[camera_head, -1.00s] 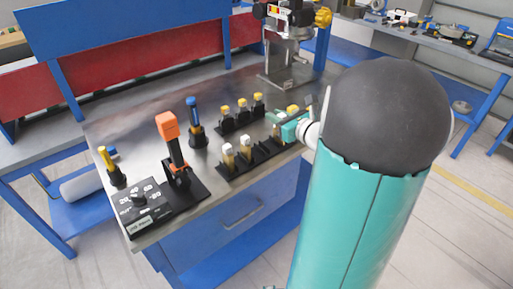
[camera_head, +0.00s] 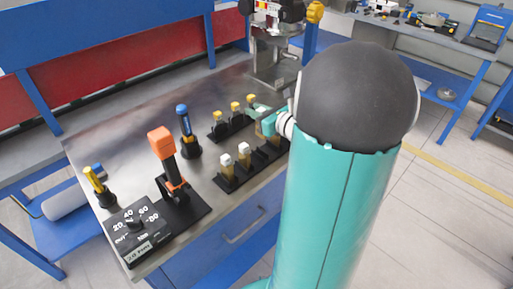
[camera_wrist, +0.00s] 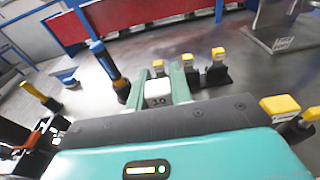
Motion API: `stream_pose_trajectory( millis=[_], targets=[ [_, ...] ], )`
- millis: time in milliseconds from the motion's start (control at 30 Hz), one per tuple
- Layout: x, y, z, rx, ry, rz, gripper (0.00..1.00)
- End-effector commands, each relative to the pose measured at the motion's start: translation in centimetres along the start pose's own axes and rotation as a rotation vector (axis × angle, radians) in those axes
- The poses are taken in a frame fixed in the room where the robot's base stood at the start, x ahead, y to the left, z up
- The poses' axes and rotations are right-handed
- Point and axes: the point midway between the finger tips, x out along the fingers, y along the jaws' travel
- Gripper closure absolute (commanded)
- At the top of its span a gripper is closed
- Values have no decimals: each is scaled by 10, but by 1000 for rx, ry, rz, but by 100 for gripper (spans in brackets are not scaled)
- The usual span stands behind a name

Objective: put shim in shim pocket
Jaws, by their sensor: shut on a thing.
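My gripper (camera_wrist: 165,88) is shut on a small white block with a number on its face (camera_wrist: 158,92), taken to be the shim. The block sits between the two teal fingers. In the head view my gripper (camera_head: 268,122) is partly hidden by my arm, over the far end of the front black rack (camera_head: 232,183). I cannot tell whether the held block touches the rack. Two white-topped blocks (camera_head: 235,155) stand in that rack. Several yellow-topped blocks (camera_head: 235,107) stand in the back rack, and it also shows in the wrist view (camera_wrist: 190,62). I cannot make out which spot is the shim pocket.
An orange-handled lever (camera_head: 162,145), a black dial box (camera_head: 135,228), a blue-handled tool (camera_head: 184,122) and a yellow-handled tool (camera_head: 96,184) stand on the metal bench. A machine stand (camera_head: 275,55) is at the back. In the wrist view yellow-topped blocks (camera_wrist: 281,105) are close on the right.

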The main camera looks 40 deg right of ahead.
Motion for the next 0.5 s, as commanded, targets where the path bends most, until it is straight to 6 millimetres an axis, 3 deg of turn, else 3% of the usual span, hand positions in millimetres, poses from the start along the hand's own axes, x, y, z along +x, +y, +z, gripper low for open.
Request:
stream_pose_trajectory(
  millis=[100,500],
  targets=[
    [2,1,-26,8,5,3,100],
    [9,1,-78,6,4,3,100]
  ],
)
